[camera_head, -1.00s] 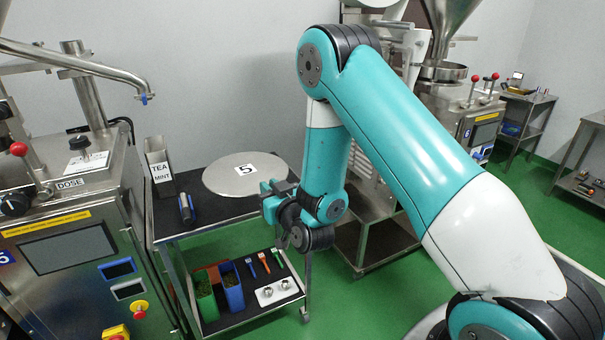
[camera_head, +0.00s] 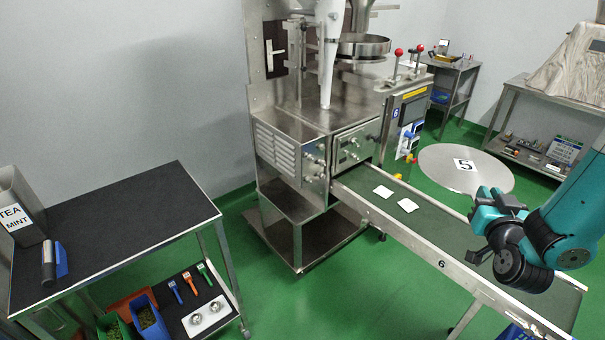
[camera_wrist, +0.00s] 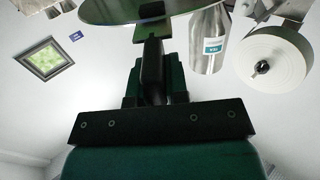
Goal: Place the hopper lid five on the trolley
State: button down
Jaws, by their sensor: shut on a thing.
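The hopper lid five (camera_head: 437,165) is a round, flat grey metal disc with a white "5" label, held roughly level in the air at the right of the head view. My gripper (camera_head: 487,196) is shut on its near side. In the wrist view, the lid's edge (camera_wrist: 120,12) crosses the top, at my gripper (camera_wrist: 152,35). The trolley (camera_head: 130,196), with a black top, stands at the left, well apart from the lid. Much of its top is bare.
On the trolley's left end stand a "TEA MINT" container (camera_head: 18,212) and a dark blue-grey handheld item (camera_head: 50,262). Its lower shelf holds bins and coloured tools. Machine six (camera_head: 305,140) and its conveyor (camera_head: 425,222), bearing two white packets, lie between trolley and gripper.

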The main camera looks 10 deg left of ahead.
aim_at(150, 199)
jog(key=z, duration=0.75)
jog(key=k, duration=1.05)
jog(key=u, duration=1.15)
jog(key=i, duration=0.2)
